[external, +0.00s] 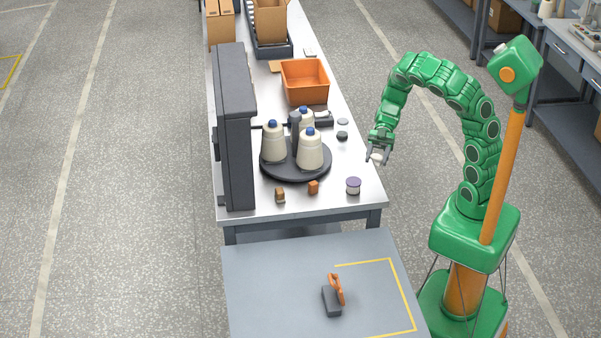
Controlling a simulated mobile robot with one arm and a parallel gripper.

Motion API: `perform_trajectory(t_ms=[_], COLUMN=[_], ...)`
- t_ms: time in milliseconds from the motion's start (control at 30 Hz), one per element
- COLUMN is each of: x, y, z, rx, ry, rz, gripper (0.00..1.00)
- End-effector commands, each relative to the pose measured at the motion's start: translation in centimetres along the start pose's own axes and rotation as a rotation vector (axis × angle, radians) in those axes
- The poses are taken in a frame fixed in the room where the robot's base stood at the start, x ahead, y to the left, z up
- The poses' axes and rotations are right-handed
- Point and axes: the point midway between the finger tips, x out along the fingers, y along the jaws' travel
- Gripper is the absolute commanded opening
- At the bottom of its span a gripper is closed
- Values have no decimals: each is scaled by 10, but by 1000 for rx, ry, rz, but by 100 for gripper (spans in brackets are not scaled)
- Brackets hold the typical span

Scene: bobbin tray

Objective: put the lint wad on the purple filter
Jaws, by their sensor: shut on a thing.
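My gripper (377,159) is shut on a small pale lump, which looks like the lint wad (376,157). It holds the lump in the air near the right edge of the table. The purple filter (353,183) is a short pale cylinder with a purple top. It stands upright near the table's front right corner, below and left of my gripper in the picture. Nothing is seen on its top. The fingers partly hide the lump.
A round dark tray (296,172) with several cream cones stands mid-table. Small orange-brown blocks (313,187) sit in front of it. Small dark discs (342,135) lie near the right edge.

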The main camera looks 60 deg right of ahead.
Motion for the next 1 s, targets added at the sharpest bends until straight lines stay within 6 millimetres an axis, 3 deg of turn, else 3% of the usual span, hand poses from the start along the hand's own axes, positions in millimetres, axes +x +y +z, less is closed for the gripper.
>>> perform_trajectory(t_ms=[267, 733, 1000], x=[5, 17, 21], y=[32, 65, 75], z=[14, 53, 65], rx=[0, 1, 1], ry=[2, 1, -2], rz=[0, 1, 0], gripper=[27, 27, 27])
